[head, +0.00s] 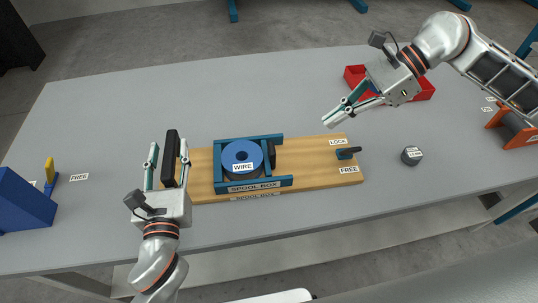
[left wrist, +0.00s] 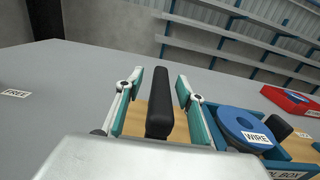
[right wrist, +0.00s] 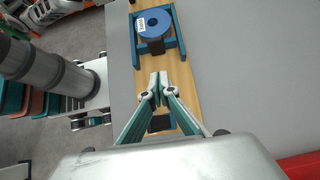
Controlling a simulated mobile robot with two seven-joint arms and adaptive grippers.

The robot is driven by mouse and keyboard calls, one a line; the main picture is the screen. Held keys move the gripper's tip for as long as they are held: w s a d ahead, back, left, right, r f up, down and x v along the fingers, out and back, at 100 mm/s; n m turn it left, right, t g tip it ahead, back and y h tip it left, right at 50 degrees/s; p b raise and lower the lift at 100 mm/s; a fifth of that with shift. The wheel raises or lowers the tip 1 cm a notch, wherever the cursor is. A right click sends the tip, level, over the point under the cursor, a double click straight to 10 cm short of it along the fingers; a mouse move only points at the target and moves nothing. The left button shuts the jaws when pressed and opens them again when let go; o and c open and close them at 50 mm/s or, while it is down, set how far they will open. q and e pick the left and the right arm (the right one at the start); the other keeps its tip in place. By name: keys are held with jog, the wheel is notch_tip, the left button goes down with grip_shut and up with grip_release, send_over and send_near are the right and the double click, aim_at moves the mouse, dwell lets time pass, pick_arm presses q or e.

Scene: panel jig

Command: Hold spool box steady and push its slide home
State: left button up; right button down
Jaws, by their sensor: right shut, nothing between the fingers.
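The blue spool box (head: 219,184) sits on a wooden board (head: 310,174) and holds a blue spool labelled WIRE (head: 243,152). A dark block (head: 272,155), perhaps the slide, is at the box's right side; it also shows in the right wrist view (right wrist: 157,47). A black upright bar (head: 170,158) stands at the board's left end. My left gripper (head: 168,160) is open, with one finger on each side of the bar and gaps visible in the left wrist view (left wrist: 158,95). My right gripper (head: 328,121) is shut and empty, above the board's right end.
A small black lever (head: 349,152) is on the board between LOCK and FREE labels. A dark round weight (head: 411,156) stands right of the board. A red tray (head: 424,90) is behind my right arm. A blue block (head: 22,200) is at far left. The table front is clear.

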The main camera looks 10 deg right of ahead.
pick_arm(q)
jog(key=shift+f, duration=0.45)
jog(key=s, duration=1.1)
jog(key=shift+s+a+r, duration=0.2)
jog(key=shift+s+r, duration=0.05)
jog(key=shift+s, duration=0.25)
